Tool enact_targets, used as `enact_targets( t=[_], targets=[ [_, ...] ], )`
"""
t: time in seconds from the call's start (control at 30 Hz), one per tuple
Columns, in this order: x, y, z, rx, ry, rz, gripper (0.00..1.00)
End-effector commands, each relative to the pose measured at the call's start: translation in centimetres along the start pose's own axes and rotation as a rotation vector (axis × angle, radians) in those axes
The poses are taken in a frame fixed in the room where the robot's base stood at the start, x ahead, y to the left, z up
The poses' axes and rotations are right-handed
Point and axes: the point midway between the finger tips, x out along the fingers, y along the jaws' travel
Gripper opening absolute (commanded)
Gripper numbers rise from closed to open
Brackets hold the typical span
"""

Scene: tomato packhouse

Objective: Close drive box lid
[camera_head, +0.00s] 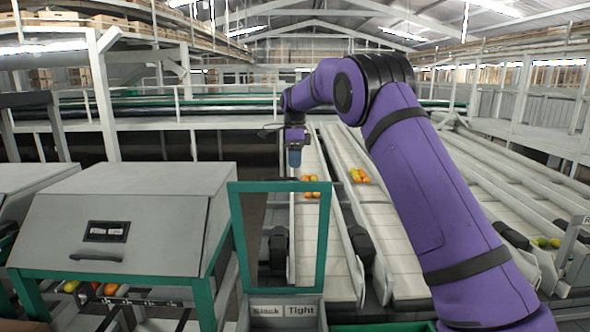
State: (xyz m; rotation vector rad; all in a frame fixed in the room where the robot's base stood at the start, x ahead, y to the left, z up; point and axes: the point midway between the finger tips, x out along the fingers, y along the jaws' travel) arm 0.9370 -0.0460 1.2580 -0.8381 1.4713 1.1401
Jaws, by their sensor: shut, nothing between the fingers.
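The drive box appears to be the grey box (243,318) at the bottom centre, cut off by the picture's lower edge. Labels reading "Slack" and "Tight" show on it. Its lid seems to be the green frame (322,240) with a see-through middle, standing upright above the box, so it is open. My gripper (294,160) hangs fingers down, beyond and above the lid's top edge in the picture. It is shut and empty, and appears apart from the lid. The inside of the box is mostly out of view.
A grey hooded machine (140,205) with a dark handle stands close on the left. White conveyor lanes (400,250) run away behind the lid, with several tomatoes (360,175) on them. A white railing (180,124) crosses further back. My purple arm covers much of the right.

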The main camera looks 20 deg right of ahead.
Motion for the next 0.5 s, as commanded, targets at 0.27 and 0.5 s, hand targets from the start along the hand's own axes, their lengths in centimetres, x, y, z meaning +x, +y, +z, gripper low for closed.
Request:
enact_targets(
  t=[0.27, 0.5],
  targets=[
    [1.5, 2.5, 0.0, 0.0, 0.0, 0.0, 0.0],
    [2.0, 3.3, 0.0, 0.0, 0.0, -0.001, 0.0]
  ],
)
